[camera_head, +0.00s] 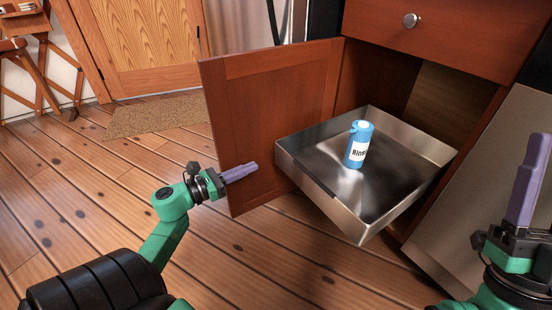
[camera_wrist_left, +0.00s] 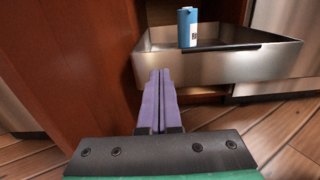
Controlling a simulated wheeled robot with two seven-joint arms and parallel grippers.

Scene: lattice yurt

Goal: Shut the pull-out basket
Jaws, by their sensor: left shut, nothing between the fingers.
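The pull-out basket (camera_head: 372,218) is a shiny metal tray that stands out of the open lower cabinet. A blue bottle (camera_head: 359,144) with a white label stands upright in it. The basket (camera_wrist_left: 215,69) and the bottle (camera_wrist_left: 187,27) also show in the left wrist view. My left gripper (camera_head: 255,167) has purple fingers that are shut and empty. It is left of the basket, in front of the open door, apart from the basket as far as I can tell. My right gripper (camera_head: 537,140) points upward at the right edge; its fingers look together, but their gap is hidden.
The open wooden cabinet door (camera_head: 265,110) stands left of the basket. A closed drawer (camera_head: 440,35) with a round knob is above. A metal appliance front (camera_head: 480,185) is at the right. The plank floor (camera_head: 90,200) at the left is clear, with a brown mat (camera_head: 155,117) by the far door.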

